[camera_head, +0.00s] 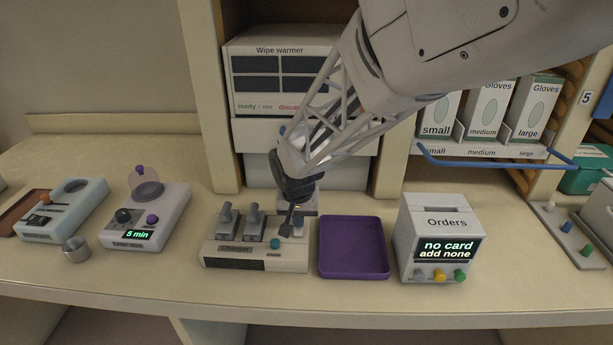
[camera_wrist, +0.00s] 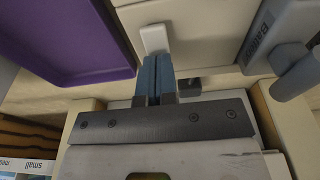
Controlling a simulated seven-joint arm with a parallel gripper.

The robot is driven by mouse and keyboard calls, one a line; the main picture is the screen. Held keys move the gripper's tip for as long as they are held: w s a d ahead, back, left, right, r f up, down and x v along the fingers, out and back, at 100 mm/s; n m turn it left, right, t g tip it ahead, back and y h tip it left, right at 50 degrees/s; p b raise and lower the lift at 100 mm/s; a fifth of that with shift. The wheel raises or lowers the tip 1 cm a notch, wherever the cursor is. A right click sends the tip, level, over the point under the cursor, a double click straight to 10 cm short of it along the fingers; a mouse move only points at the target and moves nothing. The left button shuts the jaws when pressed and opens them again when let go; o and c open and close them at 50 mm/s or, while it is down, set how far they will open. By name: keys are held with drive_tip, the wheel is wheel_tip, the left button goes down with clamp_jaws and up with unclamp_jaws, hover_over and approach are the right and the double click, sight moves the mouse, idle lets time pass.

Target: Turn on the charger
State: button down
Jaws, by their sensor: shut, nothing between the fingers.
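The dark front panel shows no lit text. My gripper (camera_head: 288,232) comes down over the charger's right part and hides some of it. In the wrist view my gripper (camera_wrist: 157,62) has its blue fingers together and empty. The tips are right at a small white tab (camera_wrist: 154,38) on a pale surface; I cannot tell whether they touch it. A grey unit (camera_wrist: 270,30) is at the right there.
A purple tray (camera_head: 353,273) lies right of the charger, close beside it. The Orders box (camera_head: 447,222) stands further right. The timer device (camera_head: 160,222) showing "5 min" and a small metal cup (camera_head: 75,249) are at left. The wipe warmer (camera_head: 265,92) stands behind.

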sight(298, 231)
drive_tip(key=shift+w+f+g, duration=0.2)
drive_tip(key=shift+f+g, duration=0.25)
drive_tip(key=shift+g, duration=0.15)
drive_tip(key=shift+s+f, duration=0.15)
drive_tip(key=shift+f, duration=0.05)
drive_tip(key=shift+s+d+f, duration=0.1)
drive_tip(key=shift+s, duration=0.85)
wheel_tip(298, 231, up, 15)
drive_tip(key=shift+s, duration=0.15)
idle(0.5)
